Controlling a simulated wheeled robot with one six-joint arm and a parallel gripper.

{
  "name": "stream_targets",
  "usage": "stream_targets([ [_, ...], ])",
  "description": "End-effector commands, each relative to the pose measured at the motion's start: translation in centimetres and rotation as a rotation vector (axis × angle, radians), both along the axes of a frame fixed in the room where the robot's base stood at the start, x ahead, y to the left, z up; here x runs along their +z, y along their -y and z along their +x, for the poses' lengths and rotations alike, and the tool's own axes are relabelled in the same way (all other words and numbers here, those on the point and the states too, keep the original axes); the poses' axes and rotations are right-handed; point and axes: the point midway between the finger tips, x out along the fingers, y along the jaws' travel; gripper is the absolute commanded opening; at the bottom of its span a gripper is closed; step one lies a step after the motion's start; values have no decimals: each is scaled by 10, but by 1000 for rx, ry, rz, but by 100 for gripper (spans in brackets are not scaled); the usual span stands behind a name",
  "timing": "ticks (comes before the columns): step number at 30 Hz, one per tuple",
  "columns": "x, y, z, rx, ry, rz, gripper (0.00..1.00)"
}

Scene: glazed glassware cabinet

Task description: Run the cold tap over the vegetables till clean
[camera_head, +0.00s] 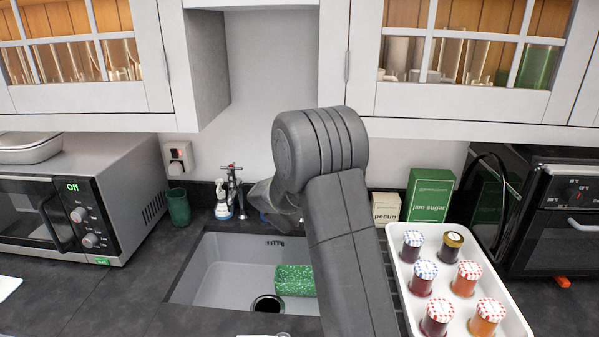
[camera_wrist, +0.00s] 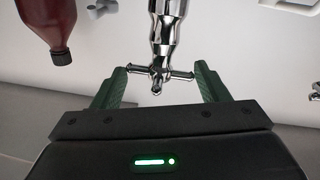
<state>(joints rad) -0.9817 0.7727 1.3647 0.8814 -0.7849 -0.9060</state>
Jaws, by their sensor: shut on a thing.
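A chrome tap with a cross handle (camera_wrist: 157,72) stands between the two dark green fingers of my gripper (camera_wrist: 158,85) in the wrist view. The fingers are shut on the ends of the handle. In the head view my wrist (camera_head: 275,195) is behind the sink, and my arm hides the fingertips and the held handle. Another chrome tap with a red mark (camera_head: 232,185) stands just left of it. A green speckled block (camera_head: 295,280) lies in the grey sink (camera_head: 215,270) beside the drain; I cannot tell whether it is vegetables. No running water shows.
A spray bottle (camera_head: 222,203) and green cup (camera_head: 178,206) stand left of the taps. A white tray (camera_head: 398,262) of jam jars is right of my arm. A microwave (camera_head: 110,190) is left and an oven (camera_head: 560,240) right. Glazed cabinets (camera_head: 85,105) hang above.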

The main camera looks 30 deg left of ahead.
Motion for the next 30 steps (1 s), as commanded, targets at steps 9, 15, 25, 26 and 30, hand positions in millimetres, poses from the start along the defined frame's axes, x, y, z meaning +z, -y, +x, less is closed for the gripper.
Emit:
stream_targets([
  [9,0,0,0,-2,0,2,45],
  [15,0,0,0,-1,0,1,89],
  [25,0,1,-3,-1,0,1,89],
  [26,0,2,-5,-1,0,1,89],
  [30,-2,9,-23,1,0,2,89],
])
